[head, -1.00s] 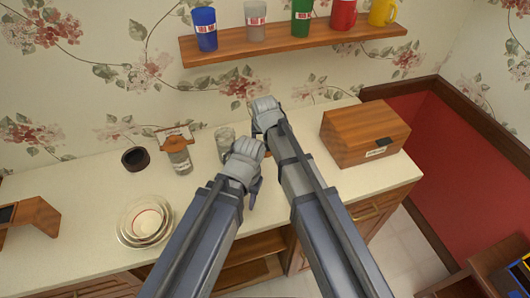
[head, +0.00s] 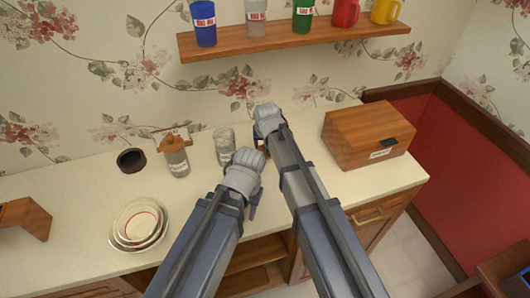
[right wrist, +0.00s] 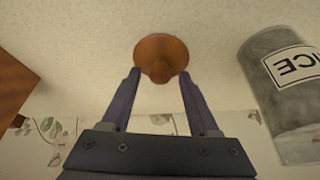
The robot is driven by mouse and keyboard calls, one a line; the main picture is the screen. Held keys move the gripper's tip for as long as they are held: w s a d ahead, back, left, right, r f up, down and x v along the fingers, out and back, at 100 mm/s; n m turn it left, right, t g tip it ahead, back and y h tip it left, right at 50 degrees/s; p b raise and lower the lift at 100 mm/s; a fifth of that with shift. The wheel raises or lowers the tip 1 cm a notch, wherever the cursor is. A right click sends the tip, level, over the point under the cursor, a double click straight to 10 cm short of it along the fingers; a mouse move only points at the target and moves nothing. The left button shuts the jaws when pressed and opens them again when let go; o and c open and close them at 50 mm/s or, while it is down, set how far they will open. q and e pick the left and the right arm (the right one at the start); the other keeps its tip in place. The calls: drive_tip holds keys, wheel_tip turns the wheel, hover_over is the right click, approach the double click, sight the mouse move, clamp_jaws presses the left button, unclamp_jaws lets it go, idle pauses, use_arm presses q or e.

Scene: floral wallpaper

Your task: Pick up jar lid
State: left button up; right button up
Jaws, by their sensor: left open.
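The jar lid is a brown round disc with a knob (right wrist: 161,62). It lies on the counter in the right wrist view; in the head view only a brown bit of it (head: 265,149) shows behind my grippers. My right gripper (right wrist: 159,78) is open, with its two fingertips on either side of the lid's near edge; contact cannot be told. In the head view, it (head: 259,141) points down at the counter. My left gripper (head: 254,206) is open and empty, lower and nearer. A lidless grey glass jar (head: 224,142) stands just left of the grippers.
The labelled jar (right wrist: 288,88) stands right of the lid in the wrist view. A brown-topped jar (head: 177,160), dark bowl (head: 131,161) and stacked plates (head: 119,236) are on the left. A wooden box (head: 351,137) is on the right. A mug shelf (head: 228,47) hangs above.

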clamp_jaws()
use_arm(q)
drive_tip(key=shift+r, duration=0.1)
idle(0.5)
wheel_tip(320, 180, up, 10)
drive_tip(key=p, duration=1)
use_arm(e)
wheel_tip(320, 180, up, 10)
